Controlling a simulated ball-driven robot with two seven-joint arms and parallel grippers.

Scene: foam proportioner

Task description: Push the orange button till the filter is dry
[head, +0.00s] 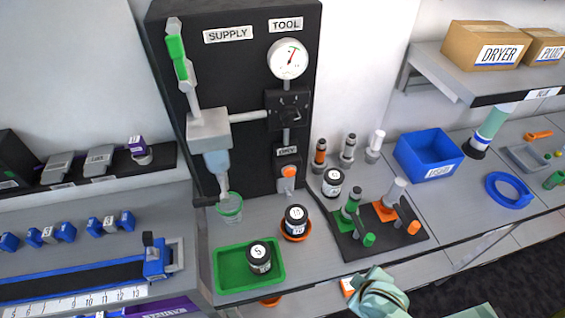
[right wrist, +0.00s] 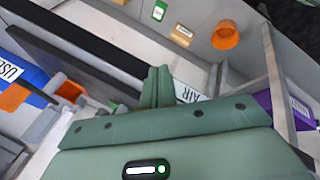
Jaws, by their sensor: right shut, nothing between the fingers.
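The orange button (head: 289,171) sits on a small grey block low on the black panel (head: 240,90), below a small label. The filter bowl (head: 216,165), bluish and see-through, hangs under a grey housing left of the button; whether it holds liquid I cannot tell. A clear cup with a green rim (head: 229,207) stands beneath it. My right gripper (head: 372,285) is at the bottom of the head view, well below and right of the button, touching nothing I can make out. In the right wrist view its fingers (right wrist: 158,87) are closed together and empty. My left gripper is not in view.
A green tray (head: 222,284) holds a black jar. Another jar (head: 296,219) stands on an orange dish, and a third (head: 332,182) right of the button. A dark stand with green and orange fittings (head: 383,243) lies between my right gripper and the blue bin (head: 428,155).

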